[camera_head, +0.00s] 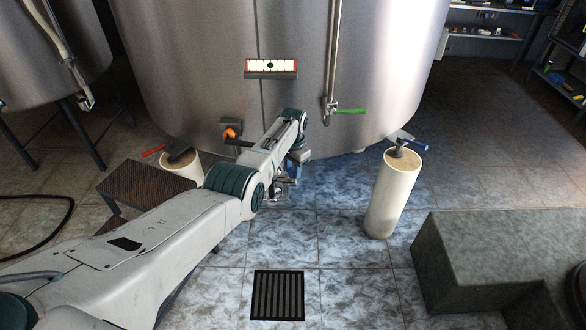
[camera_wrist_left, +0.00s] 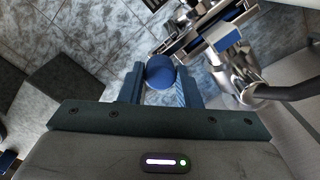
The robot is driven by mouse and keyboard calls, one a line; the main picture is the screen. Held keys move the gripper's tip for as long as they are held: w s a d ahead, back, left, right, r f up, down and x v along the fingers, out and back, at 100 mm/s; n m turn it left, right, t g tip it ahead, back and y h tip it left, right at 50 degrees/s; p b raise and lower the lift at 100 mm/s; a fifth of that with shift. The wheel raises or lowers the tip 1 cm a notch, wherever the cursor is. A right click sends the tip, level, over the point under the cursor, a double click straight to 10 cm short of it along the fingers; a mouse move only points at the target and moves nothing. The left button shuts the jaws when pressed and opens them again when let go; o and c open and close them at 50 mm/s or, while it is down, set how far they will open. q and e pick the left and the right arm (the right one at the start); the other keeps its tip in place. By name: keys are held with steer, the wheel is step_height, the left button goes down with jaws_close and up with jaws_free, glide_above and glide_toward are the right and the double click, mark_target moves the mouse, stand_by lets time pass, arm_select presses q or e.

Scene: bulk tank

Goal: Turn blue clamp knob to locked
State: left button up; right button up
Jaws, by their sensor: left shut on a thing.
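The blue clamp knob (camera_wrist_left: 160,70) is a round blue ball in the left wrist view. It sits between the two blue-grey fingers of my left gripper (camera_wrist_left: 160,85), which is shut on it. Just right of it is a shiny metal clamp and pipe fitting (camera_wrist_left: 215,45) with blue parts. In the head view my left gripper (camera_head: 283,186) is low in front of the big tank, and my own arm hides most of the clamp there. Whether the knob stands at locked cannot be told. My right gripper is not in view.
The steel tank (camera_head: 220,70) stands behind, with a green-handled valve (camera_head: 349,111) and an orange knob (camera_head: 231,132). A grey block (camera_head: 500,250) is at lower right. A floor grate (camera_head: 278,295) lies in front.

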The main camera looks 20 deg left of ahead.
mark_target(293, 170)
arm_select(q)
steer(key=shift+r, duration=0.1)
steer(key=o, duration=1)
step_height(293, 170, up, 11)
steer(key=shift+f+p, duration=0.1)
steer(key=shift+p, duration=0.4)
steer(key=shift+f, duration=0.1)
